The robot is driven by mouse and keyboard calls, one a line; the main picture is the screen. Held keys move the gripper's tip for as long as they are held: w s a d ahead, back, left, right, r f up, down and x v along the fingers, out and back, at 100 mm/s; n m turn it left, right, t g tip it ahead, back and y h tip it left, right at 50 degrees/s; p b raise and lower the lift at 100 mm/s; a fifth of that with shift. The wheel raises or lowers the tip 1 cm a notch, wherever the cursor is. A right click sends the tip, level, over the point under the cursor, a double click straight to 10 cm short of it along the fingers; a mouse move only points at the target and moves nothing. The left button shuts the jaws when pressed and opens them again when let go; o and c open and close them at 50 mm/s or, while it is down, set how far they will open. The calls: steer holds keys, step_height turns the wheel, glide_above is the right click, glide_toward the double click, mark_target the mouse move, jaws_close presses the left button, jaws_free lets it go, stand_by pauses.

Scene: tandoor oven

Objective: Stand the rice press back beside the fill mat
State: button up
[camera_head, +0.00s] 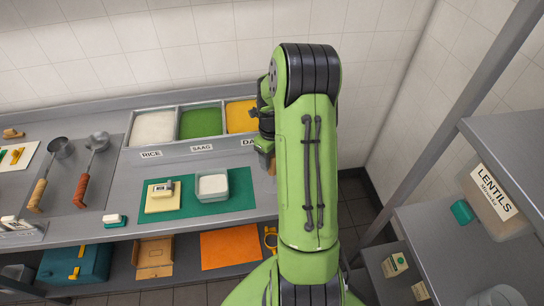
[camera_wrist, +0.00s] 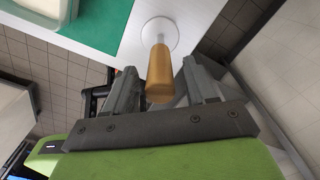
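The rice press (camera_wrist: 159,72) has a brown wooden handle and a pale round disc. In the wrist view it stands on its disc on the light counter, beside the corner of the green fill mat (camera_wrist: 101,22), apart from it. My gripper (camera_wrist: 163,78) is open, with one finger on each side of the handle and gaps visible between. In the head view the green mat (camera_head: 240,198) lies on the counter, and my arm hides most of the press and gripper.
Bins of rice (camera_head: 153,127), saag (camera_head: 201,121) and a yellow filling (camera_head: 241,116) stand behind the mat. Ladles (camera_head: 85,180) lie at left. A grey shelf with a lentils box (camera_head: 495,200) is at right. The counter ends near the press.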

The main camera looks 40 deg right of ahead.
step_height(320, 180, up, 12)
steer(key=a+r+n+t+h, duration=0.1)
steer(key=a+r+n, duration=0.5)
steer(key=a+n, duration=0.15)
steer(key=s+a+r+n+t, duration=0.2)
steer(key=s+a+n, duration=0.6)
steer(key=n, duration=0.6)
steer(key=s+a+r+n+t+y, duration=0.1)
steer(key=s+a+n, duration=0.6)
steer(key=n, duration=0.7)
steer(key=shift+s+a+r+t+p, duration=0.35)
steer(key=shift+s+r+t+p, duration=0.05)
steer(key=shift+r+t, duration=0.4)
step_height(320, 180, down, 4)
steer(key=b, duration=0.3)
steer(key=shift+r, duration=0.25)
